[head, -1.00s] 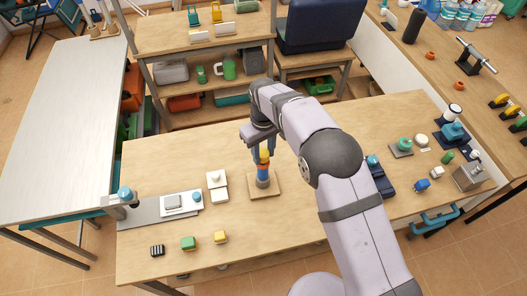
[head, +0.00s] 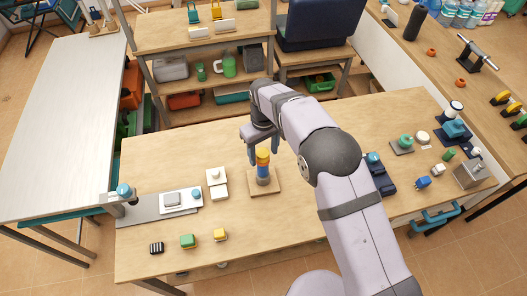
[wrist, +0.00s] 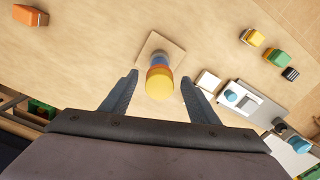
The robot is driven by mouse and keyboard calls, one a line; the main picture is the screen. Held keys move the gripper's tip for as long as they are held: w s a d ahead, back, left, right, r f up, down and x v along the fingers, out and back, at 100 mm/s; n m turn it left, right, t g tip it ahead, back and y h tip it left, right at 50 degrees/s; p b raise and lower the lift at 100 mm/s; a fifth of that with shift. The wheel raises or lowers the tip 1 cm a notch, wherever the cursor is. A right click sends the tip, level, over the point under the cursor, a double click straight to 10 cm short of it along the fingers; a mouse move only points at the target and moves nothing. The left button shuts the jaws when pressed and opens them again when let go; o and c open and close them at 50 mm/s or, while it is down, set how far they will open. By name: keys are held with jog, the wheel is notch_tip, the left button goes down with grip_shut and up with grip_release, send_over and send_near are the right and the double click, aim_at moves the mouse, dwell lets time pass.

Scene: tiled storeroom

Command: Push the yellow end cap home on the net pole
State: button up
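The net pole (head: 263,173) stands upright on a square wooden base (head: 276,187) near the middle of the table, with grey, blue and orange bands. The yellow end cap (head: 263,154) sits on top, directly above the orange band. The wrist view shows the cap (wrist: 159,86) from above, covering most of the pole (wrist: 160,58). I cannot tell whether any gap remains under the cap. My gripper (head: 263,155) is open, with a finger on each side of the cap. In the wrist view, clear space shows between each finger of the gripper (wrist: 160,77) and the cap.
A grey plate with a white unit (head: 181,201) lies further left. Green (head: 188,242) and yellow (head: 220,236) blocks lie near the front edge. Several items stand at the right end.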

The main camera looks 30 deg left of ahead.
aim_at(264, 154)
jog(key=shift+r+b, duration=1.5)
jog(key=shift+r, duration=2.15)
jog(key=shift+w+a+f+m+t+y, duration=0.1)
jog(key=shift+w+a+m+t+y, duration=0.35)
jog(key=shift+w+a, duration=0.4)
jog(key=s+d+f+m+g+h, duration=0.1)
jog(key=s+d+f, duration=0.4)
jog(key=d+f, duration=0.15)
jog(key=s+d+f+m+g+h, duration=0.1)
jog(key=s+d+f, duration=0.4)
jog(key=d, duration=0.3)
jog(key=s+d+r+m, duration=0.2)
jog(key=s+d, duration=0.1)
jog(key=d, duration=0.5)
jog(key=s+d+r+m+g, duration=0.1)
jog(key=s+d+r+m, duration=0.15)
jog(key=d, duration=0.45)
jog(key=s+d+r+m, duration=0.1)
jog(key=s+d, duration=0.2)
jog(key=d, duration=0.5)
jog(key=w+d+r+m+t+y, duration=0.1)
jog(key=w+d+r+m+t, duration=0.1)
jog(key=w+d+r+m, duration=0.2)
jog(key=d+r, duration=0.1)
jog(key=d, duration=0.2)
jog(key=shift+d+m, duration=0.3)
jog(key=shift+d, duration=0.05)
